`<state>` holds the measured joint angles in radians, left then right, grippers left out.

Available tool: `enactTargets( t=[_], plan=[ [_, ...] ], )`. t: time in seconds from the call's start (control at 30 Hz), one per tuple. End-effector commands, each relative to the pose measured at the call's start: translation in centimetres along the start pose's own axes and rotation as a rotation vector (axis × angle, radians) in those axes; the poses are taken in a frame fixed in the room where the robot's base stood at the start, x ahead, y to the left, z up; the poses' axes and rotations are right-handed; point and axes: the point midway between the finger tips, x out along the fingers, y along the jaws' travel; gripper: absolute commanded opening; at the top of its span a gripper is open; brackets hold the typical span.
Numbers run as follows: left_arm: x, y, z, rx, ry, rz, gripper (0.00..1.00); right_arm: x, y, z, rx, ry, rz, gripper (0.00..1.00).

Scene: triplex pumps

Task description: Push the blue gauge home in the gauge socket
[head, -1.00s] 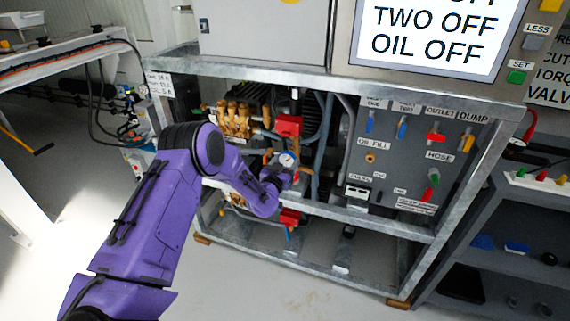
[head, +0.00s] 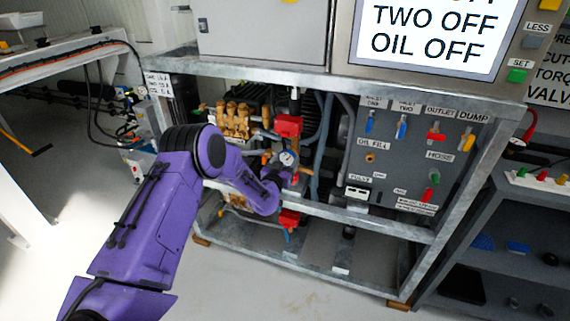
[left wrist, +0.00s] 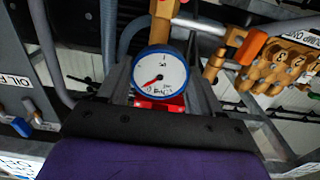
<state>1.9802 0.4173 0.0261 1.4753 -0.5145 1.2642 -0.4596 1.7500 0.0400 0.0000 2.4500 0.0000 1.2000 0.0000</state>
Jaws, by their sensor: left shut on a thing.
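The blue gauge (head: 288,158) has a blue rim and a white dial with a red needle. It sits inside the pump frame, just below a red block (head: 289,126). In the left wrist view the gauge (left wrist: 160,72) faces the camera between the two fingers. My left gripper (head: 284,170) is shut on the gauge. A red part (left wrist: 160,104) shows just below the dial in the left wrist view. The gauge socket is hidden, so I cannot tell how deep the gauge sits. My right gripper is not in view.
A brass pump manifold (head: 235,120) is left of the gauge, and it shows at the right in the left wrist view (left wrist: 285,68). Grey hoses and a valve panel (head: 385,155) are to the right.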

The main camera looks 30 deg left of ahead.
Motion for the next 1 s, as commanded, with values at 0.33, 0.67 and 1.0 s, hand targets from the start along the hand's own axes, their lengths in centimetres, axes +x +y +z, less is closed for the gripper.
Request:
enactTargets(
  t=[0.33,0.67,1.0],
  plan=[
    [0.6,0.0,0.0,0.0,0.002,0.0,0.16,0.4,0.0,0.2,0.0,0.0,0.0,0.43],
    [1.1,0.0,0.0,0.0,0.001,0.001,0.16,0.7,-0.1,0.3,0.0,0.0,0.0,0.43],
    [1.2,0.0,-0.1,0.0,0.001,0.0,0.94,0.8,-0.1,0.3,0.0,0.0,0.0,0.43]
  ],
)
